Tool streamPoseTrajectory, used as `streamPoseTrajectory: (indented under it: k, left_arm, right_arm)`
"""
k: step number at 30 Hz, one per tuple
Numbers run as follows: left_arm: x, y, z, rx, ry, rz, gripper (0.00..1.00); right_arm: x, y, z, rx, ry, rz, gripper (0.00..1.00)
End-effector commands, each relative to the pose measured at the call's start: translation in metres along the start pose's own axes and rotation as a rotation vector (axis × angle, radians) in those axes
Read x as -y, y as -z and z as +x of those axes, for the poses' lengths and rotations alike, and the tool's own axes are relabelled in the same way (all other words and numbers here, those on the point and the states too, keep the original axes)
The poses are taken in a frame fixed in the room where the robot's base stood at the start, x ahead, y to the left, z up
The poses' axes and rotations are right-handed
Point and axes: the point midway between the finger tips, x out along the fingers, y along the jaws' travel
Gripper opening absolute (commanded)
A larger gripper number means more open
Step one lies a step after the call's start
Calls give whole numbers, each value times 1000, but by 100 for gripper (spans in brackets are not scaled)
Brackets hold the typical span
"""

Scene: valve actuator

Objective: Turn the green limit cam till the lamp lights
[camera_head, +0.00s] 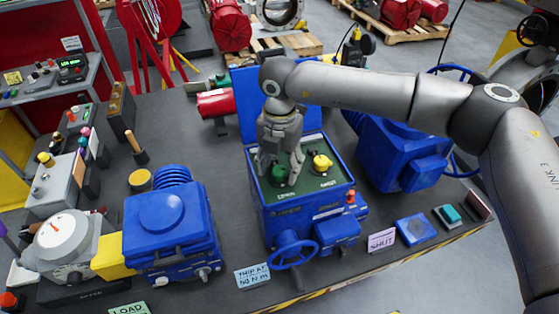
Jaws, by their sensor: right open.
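The green limit cam (278,178) sits in the open top of the blue actuator box (262,215), on its dark green inner plate (308,178). My right gripper (279,166) points down over the green cam, with its fingers apart around or just above it. Whether they touch the cam cannot be told, as the gripper partly covers it. A yellow cam (322,163) stands on the same plate to the right. A small orange-red piece (351,197) sits at the box's right edge; I cannot tell whether it is the lamp. My left gripper is out of view.
The box's blue lid (252,98) stands raised behind it. A blue handwheel (292,250) is on its front. Another blue housing (405,155) stands at right under my arm.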

Motion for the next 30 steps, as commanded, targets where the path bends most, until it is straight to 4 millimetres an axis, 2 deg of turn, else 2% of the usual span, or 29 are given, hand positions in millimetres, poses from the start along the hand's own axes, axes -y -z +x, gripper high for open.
streamPoseTrajectory:
  k: [1, 4, 7, 11, 16, 22, 30]
  left_arm:
    - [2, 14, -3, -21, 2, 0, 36]
    - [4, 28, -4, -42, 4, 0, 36]
    - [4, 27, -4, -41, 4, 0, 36]
    - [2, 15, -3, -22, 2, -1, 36]
    - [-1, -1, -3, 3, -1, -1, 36]
    - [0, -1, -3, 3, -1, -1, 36]
    - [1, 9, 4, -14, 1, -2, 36]
  right_arm:
    - [0, 1, 2, -1, 0, -1, 54]
    - [0, 0, 7, 1, -1, -2, 54]
    - [0, 0, 8, 1, -1, -2, 54]
    - [0, 0, 8, 1, -1, -2, 54]
    - [0, 0, 8, 0, -1, -2, 34]
    - [0, 0, 8, 0, -1, -2, 9]
    - [-1, 1, 10, 0, -3, -26, 7]
